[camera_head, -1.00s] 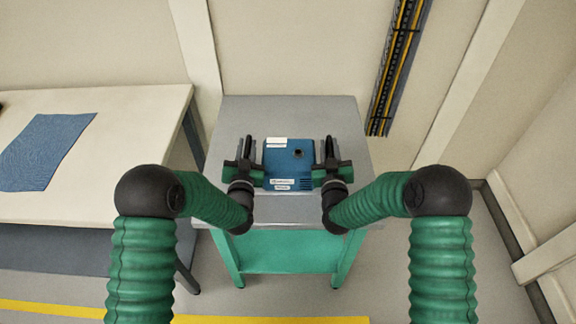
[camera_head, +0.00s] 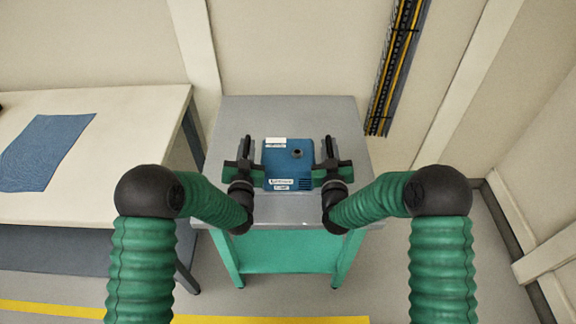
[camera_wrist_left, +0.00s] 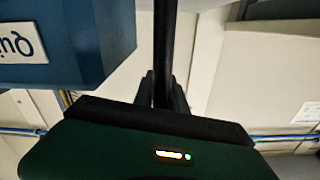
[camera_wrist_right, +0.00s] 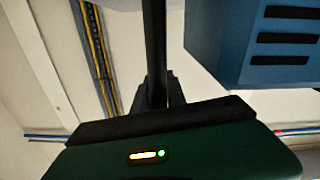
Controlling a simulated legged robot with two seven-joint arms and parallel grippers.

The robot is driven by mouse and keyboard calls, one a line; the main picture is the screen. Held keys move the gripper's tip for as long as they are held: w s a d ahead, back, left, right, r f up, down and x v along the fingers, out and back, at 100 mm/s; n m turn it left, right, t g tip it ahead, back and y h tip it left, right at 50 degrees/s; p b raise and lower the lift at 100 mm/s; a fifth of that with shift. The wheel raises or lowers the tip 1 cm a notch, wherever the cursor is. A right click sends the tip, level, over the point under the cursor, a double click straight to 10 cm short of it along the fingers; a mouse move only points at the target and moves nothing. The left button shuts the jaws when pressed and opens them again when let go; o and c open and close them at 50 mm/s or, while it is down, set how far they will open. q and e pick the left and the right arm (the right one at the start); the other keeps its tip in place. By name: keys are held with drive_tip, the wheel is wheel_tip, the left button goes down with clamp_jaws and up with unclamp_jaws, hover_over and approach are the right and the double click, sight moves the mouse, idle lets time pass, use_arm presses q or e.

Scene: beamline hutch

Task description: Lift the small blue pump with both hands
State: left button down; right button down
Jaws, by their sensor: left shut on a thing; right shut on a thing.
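The small blue pump (camera_head: 290,158) is upright over the grey top of the green-framed stand, with white labels and a dark round port. My left gripper (camera_head: 246,163) is shut on its left side and my right gripper (camera_head: 331,163) on its right side. In the left wrist view the pump (camera_wrist_left: 85,38) fills the upper left, with part of a white label. In the right wrist view the pump (camera_wrist_right: 255,50) shows dark vent slots at the upper right.
The stand's grey top (camera_head: 285,108) is bare around the pump. A pale table (camera_head: 125,125) with a blue cloth (camera_head: 45,150) stands at the left. A cable tray (camera_head: 395,70) runs down the back wall. A yellow line (camera_head: 60,310) marks the floor.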

use_arm(q)
drive_tip(key=shift+r, duration=0.1)
use_arm(e)
drive_tip(key=shift+f, duration=0.1)
idle(0.3)
